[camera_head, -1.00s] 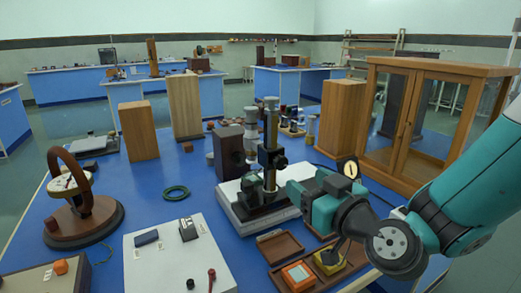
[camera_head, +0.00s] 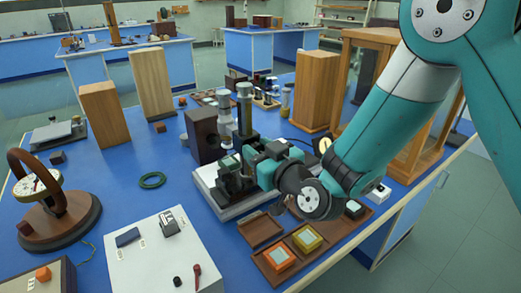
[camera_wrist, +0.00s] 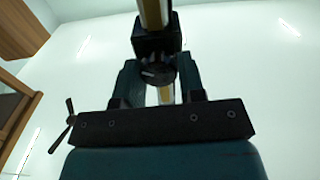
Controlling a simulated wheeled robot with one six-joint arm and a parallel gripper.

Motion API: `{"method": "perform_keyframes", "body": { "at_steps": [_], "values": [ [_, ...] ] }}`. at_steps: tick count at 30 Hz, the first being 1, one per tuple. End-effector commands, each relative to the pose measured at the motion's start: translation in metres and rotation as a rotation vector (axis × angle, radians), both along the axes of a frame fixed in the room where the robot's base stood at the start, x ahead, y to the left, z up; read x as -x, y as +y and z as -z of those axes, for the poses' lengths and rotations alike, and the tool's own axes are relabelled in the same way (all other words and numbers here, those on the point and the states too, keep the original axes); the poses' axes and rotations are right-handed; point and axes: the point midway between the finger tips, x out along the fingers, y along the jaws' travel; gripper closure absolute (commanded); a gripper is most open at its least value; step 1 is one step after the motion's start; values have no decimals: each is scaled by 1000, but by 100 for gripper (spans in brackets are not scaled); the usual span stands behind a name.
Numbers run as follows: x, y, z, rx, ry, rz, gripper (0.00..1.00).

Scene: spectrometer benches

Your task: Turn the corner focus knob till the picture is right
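The microscope-like instrument (camera_head: 244,112) stands on a pale base (camera_head: 213,190) on the blue bench, with a dark upright column and a grey tube. My gripper (camera_head: 247,168) is against the right side of its lower column. In the wrist view a dark round knob (camera_wrist: 157,74) sits below a black block on a brass-coloured column (camera_wrist: 153,13). My gripper also shows there (camera_wrist: 160,82), its two teal fingers apart, one on each side of the knob. I cannot tell whether they touch it. No picture of a focused image is visible.
A brown tray (camera_head: 262,262) with orange and yellow square pieces lies in front of my gripper. A white box (camera_head: 150,250) with a red lever, a green ring (camera_head: 152,180) and a round-dial device (camera_head: 45,205) stand left. A wood-framed glass cabinet (camera_head: 362,75) is behind my arm.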

Motion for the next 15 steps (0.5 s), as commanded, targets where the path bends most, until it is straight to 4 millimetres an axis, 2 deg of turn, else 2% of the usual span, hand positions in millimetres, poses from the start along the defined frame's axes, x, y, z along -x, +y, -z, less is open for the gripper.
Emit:
{"method": "perform_keyframes", "body": {
  "at_steps": [1,3,8,15],
  "values": [
    [0,0,0,1,-1,-1,76],
    [0,0,0,1,0,0,88],
    [0,-1,1,-14,13,1,88],
    [-1,-3,2,-200,143,3,88]
  ]
}}
